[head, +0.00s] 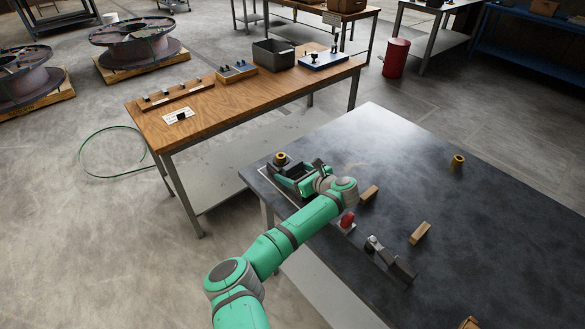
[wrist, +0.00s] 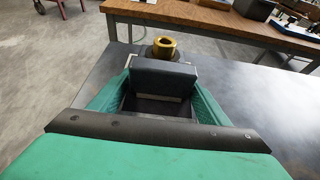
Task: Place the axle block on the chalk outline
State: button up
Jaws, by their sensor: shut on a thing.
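The axle block is a dark grey block (wrist: 163,76) with a brass ring (wrist: 164,44) at its far end; the ring also shows in the head view (head: 281,158). My gripper (head: 303,180) is shut on the block, with a green finger on each side of it in the wrist view. The chalk outline (head: 267,182) shows as a thin pale line at the left corner of the dark table. Pale corner marks show on both sides of the block in the wrist view. The block is over or on the outline; whether its underside touches the table is hidden.
On the dark table (head: 400,150) are a red button (head: 347,219), two wooden blocks (head: 369,193) (head: 420,233), a clamp-like metal piece (head: 391,261) and a loose brass ring (head: 458,160). A wooden bench (head: 225,105) stands behind. The table's far middle is clear.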

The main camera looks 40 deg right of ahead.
jog(key=shift+w+r, duration=0.1)
jog(key=shift+r, duration=0.05)
jog(key=o, duration=1.7)
jog(key=shift+f, duration=0.3)
jog(key=shift+c, duration=0.2)
jog(key=o, duration=0.4)
jog(key=shift+r, duration=0.15)
jog(key=v, duration=1.2)
